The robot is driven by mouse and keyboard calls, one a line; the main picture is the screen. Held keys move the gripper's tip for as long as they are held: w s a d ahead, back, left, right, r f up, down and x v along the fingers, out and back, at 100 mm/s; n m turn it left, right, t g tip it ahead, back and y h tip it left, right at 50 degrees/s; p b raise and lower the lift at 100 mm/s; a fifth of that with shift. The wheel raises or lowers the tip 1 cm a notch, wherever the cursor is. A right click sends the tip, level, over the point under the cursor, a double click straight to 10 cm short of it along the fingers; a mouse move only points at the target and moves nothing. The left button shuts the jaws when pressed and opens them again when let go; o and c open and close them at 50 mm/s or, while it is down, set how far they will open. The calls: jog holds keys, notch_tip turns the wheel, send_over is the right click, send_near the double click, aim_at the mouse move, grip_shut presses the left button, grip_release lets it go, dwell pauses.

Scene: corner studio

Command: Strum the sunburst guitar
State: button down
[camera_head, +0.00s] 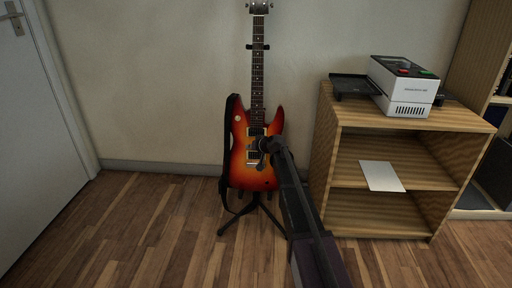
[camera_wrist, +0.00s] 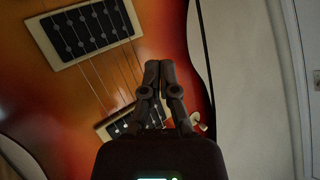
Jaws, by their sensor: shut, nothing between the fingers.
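The sunburst guitar (camera_head: 240,170) stands upright on a black stand (camera_head: 254,204) against the wall, with a black strap (camera_head: 228,150) hanging at its left side. My gripper (camera_head: 262,146) is in front of the guitar's lower body, by the pickups, and hides part of them. In the wrist view my gripper (camera_wrist: 159,66) is shut and empty, with its tips over the red edge of the guitar body (camera_wrist: 170,25). The strings (camera_wrist: 105,82) run diagonally between two pickups, to the left of the fingertips. Whether the fingertips touch the guitar I cannot tell.
A wooden shelf unit (camera_head: 345,150) stands to the right, with a white printer-like device (camera_head: 405,85) on top and a white sheet (camera_head: 381,176) inside. A door (camera_head: 38,110) is at the left. The wooden floor (camera_head: 150,220) left of the guitar is clear.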

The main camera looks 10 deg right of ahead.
jog(key=shift+w+d+f, duration=0.15)
jog(key=shift+w, duration=0.5)
dwell(0.9)
jog(key=shift+d, duration=0.2)
jog(key=shift+s+d, duration=0.2)
jog(key=shift+d, duration=0.7)
jog(key=shift+s+d, duration=0.2)
jog(key=shift+d, duration=0.85)
jog(key=shift+s+d, duration=0.2)
jog(key=shift+d, duration=0.6)
jog(key=shift+s+d, duration=0.15)
jog(key=shift+d, duration=0.6)
jog(key=shift+s, duration=0.15)
jog(key=shift+s+a+r, duration=0.15)
jog(key=shift+s+r, duration=0.05)
jog(key=shift+s, duration=0.65)
